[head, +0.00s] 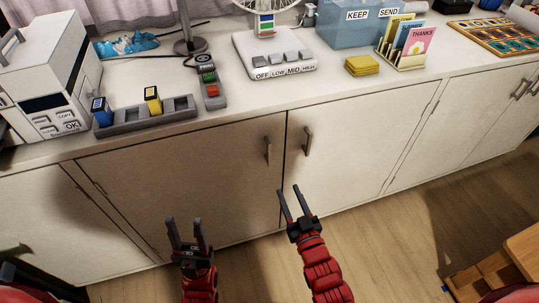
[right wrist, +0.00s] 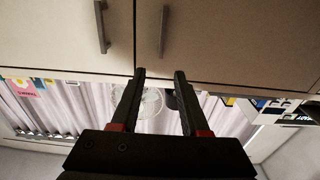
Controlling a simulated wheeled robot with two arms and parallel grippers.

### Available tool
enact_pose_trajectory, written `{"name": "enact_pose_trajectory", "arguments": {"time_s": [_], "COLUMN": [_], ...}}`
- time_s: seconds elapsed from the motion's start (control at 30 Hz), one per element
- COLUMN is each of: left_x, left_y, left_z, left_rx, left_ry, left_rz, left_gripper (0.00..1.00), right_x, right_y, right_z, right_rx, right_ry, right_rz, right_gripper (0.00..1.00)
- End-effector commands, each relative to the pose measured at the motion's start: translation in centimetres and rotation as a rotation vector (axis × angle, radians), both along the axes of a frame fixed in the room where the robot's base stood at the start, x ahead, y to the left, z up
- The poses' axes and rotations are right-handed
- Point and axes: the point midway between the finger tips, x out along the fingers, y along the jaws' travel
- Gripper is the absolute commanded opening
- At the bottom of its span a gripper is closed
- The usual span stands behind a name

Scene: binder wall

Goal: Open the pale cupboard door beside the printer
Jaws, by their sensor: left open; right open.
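The pale cupboard door (head: 185,180) to the right of the printer (head: 50,75) is shut. Its upright grey bar handle (head: 267,149) is near its right edge and also shows in the right wrist view (right wrist: 163,30). My right gripper (head: 289,192) is open and empty, in front of the doors and below the handles in the head view. In the right wrist view its fingers (right wrist: 160,73) point toward the doors, apart from the handle. My left gripper (head: 184,224) is open and empty, low in front of the same door.
A neighbouring shut door (head: 350,150) has its own handle (head: 307,141) close by; that handle shows in the right wrist view (right wrist: 101,27). A wooden organiser (head: 490,275) is at lower right. Wooden floor between is clear.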

Motion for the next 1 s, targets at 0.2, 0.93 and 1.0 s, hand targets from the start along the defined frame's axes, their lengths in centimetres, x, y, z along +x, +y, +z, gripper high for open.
{"name": "enact_pose_trajectory", "arguments": {"time_s": [0.2, 0.93, 1.0], "left_x": [0.0, 0.0, 0.0], "left_y": [0.0, 0.0, 0.0], "left_z": [0.1, 2.1, 2.2], "left_rx": [0.000, 0.000, 0.000], "left_ry": [0.000, 0.000, 0.000], "left_rz": [0.000, 0.000, 0.000], "left_gripper": [0.50, 0.50, 0.50], "right_x": [1.1, 14.5, 15.2], "right_y": [0.7, 5.0, 5.2], "right_z": [-0.8, -0.6, -0.7], "right_rx": [-0.011, -0.010, -0.010], "right_ry": [0.045, 0.040, 0.041], "right_rz": [0.004, 0.003, 0.003], "right_gripper": [0.45, 0.45, 0.45]}}
